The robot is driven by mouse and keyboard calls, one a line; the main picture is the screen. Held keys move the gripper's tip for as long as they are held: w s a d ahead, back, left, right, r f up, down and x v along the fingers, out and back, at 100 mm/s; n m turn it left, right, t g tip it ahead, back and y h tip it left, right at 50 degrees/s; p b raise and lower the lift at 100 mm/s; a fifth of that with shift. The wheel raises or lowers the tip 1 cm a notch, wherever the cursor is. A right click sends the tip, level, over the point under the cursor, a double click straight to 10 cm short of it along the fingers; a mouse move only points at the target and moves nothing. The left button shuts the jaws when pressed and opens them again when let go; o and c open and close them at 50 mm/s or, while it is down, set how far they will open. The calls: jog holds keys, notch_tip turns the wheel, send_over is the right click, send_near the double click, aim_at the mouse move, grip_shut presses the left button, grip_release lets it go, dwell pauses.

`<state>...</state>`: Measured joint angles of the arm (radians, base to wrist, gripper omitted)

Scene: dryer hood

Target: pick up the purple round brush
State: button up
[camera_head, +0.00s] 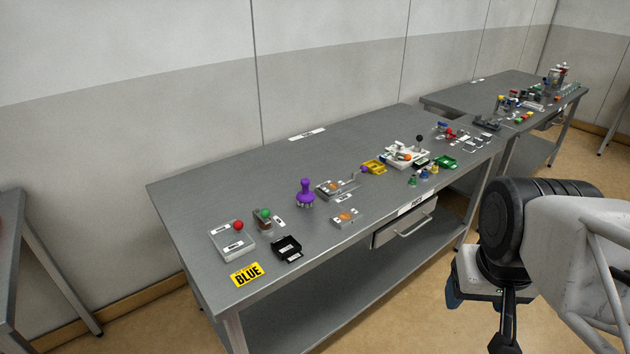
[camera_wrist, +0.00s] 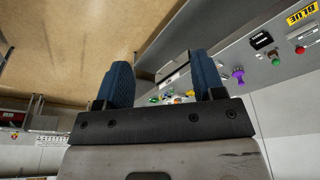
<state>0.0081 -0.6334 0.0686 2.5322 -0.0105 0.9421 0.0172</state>
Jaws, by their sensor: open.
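The purple round brush (camera_head: 305,194) stands upright on the grey metal table (camera_head: 270,163), left of the middle, with its wider bristled end down. It also shows in the wrist view (camera_wrist: 238,75), small and at the right of my fingers. My gripper (camera_wrist: 164,85) has its two blue fingers apart with nothing between them. In the head view my arm is at the lower right, off the table's front side and well away from the brush. The fingertips are mostly hidden there.
Close to the brush are a clear-based fixture (camera_head: 338,187) on its right and a green-knobbed block (camera_head: 265,217) on its left. A black box (camera_head: 287,248) and a red-button box (camera_head: 232,241) stand farther left. The table behind the brush is clear. A drawer (camera_head: 405,224) hangs below.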

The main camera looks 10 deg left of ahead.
dwell(0.3)
jog(key=w+a+r+n, duration=0.2)
jog(key=w+n, duration=0.1)
jog(key=w, duration=0.6)
jog(key=w+a+r+n, duration=0.2)
jog(key=w+a, duration=0.1)
jog(key=w, duration=0.5)
jog(key=n+g, duration=0.3)
jog(key=n, duration=1.2)
send_over(304, 180)
jog(key=f, duration=1.9)
jog(key=shift+d+f, duration=0.2)
jog(key=shift+f, duration=0.15)
jog(key=shift+w+a+f, duration=0.1)
jog(key=shift+a+f, duration=0.1)
jog(key=shift+f, duration=0.05)
jog(key=shift+f, duration=1.25)
